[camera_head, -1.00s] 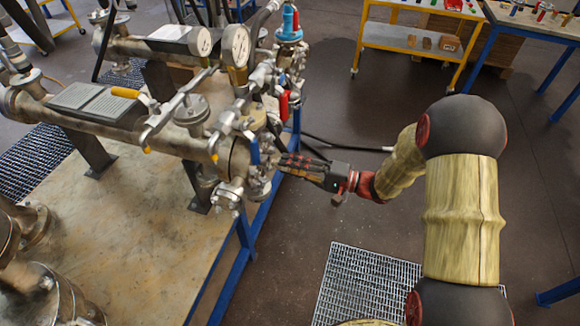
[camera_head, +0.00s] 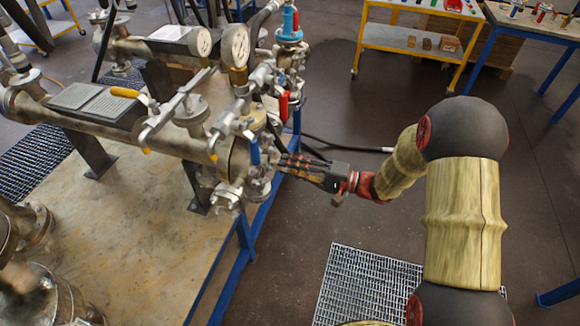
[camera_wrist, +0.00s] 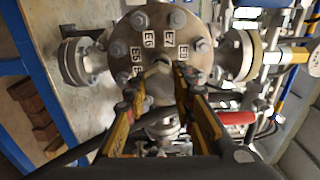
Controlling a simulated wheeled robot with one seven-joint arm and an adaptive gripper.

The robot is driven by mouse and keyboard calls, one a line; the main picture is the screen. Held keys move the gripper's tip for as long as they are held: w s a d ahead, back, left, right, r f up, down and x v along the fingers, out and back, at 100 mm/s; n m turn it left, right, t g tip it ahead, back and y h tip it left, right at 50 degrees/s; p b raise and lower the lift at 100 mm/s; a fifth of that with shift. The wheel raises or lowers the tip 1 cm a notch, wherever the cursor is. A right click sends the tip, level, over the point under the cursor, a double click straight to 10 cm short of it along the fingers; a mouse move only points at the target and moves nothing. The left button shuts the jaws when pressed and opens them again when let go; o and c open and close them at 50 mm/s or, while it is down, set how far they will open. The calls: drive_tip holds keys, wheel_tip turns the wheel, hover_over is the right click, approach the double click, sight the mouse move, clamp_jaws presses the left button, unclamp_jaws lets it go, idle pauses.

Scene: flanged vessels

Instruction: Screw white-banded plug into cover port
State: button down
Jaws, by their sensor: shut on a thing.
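The cover is a round bolted metal flange (camera_wrist: 160,42) with labels E5, E6, E7 and E8 at the top middle of the wrist view. My gripper (camera_wrist: 157,88) is in front of its lower part, its fingers on either side of a pale metal piece (camera_wrist: 160,84), which I take for the plug. The white band cannot be made out, and the port behind it is hidden. In the head view my gripper (camera_head: 282,166) reaches left to the end of the vessel (camera_head: 236,160). The plug is too small to tell there.
Valves and a red handle (camera_head: 284,104) crowd the vessel end above my gripper. A pressure gauge (camera_head: 235,46) stands higher up. The blue frame edge (camera_head: 250,232) runs below.

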drive_tip(key=shift+a, duration=0.2)
drive_tip(key=shift+w+a, duration=0.2)
drive_tip(key=shift+a, duration=0.1)
drive_tip(key=shift+w+a, duration=0.1)
drive_tip(key=shift+a, duration=0.3)
